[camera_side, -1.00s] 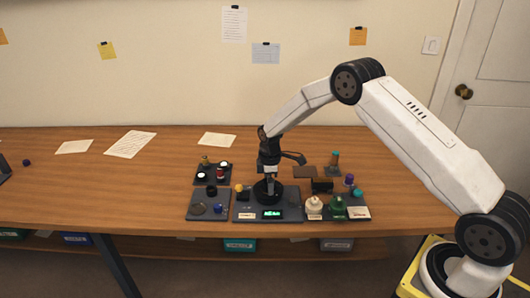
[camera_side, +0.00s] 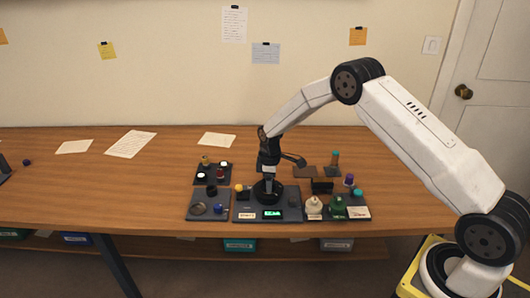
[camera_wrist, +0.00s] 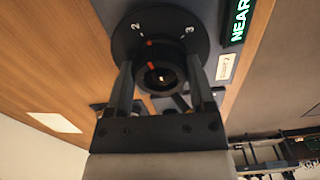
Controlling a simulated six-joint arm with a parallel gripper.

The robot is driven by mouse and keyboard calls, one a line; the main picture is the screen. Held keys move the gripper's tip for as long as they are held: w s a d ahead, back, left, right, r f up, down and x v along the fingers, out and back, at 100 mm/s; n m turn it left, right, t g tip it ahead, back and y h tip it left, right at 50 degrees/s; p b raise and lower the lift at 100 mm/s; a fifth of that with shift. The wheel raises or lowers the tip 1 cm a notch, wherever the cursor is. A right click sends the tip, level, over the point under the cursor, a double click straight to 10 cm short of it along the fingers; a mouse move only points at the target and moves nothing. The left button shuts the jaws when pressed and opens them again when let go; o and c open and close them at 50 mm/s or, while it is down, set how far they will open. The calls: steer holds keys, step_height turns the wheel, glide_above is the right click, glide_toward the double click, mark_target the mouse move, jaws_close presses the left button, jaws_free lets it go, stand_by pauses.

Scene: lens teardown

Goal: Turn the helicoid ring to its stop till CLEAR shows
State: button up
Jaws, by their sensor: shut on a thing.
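The black helicoid ring (camera_wrist: 160,54) stands upright on a round dark base marked 2 and 3 in the wrist view. Red marks show on the ring and on the base near the 2. My gripper (camera_wrist: 160,72) is shut on the ring, one finger on each side. In the side view my gripper (camera_side: 268,176) comes down from above onto the lens at the middle of the dark station. A green-lit display (camera_wrist: 238,18) beside the base shows letters starting NEAR, cut off by the frame. The display (camera_side: 272,214) is too small to read in the side view.
Dark trays with small parts flank the station: one at left (camera_side: 196,215) and one at right (camera_side: 325,217). A tray with bottles (camera_side: 213,181) lies behind at left. The wooden bench (camera_side: 90,190) is mostly clear to the left, with paper sheets lying on it.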

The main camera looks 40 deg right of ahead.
steer(key=m, duration=0.9)
steer(key=shift+s+a+m, duration=0.1)
steer(key=shift+a+m, duration=0.05)
steer(key=shift+m, duration=0.25)
steer(key=m, duration=0.5)
steer(key=shift+a, duration=0.1)
steer(key=m, duration=0.5)
steer(key=shift+a, duration=0.1)
steer(key=o, duration=1.2)
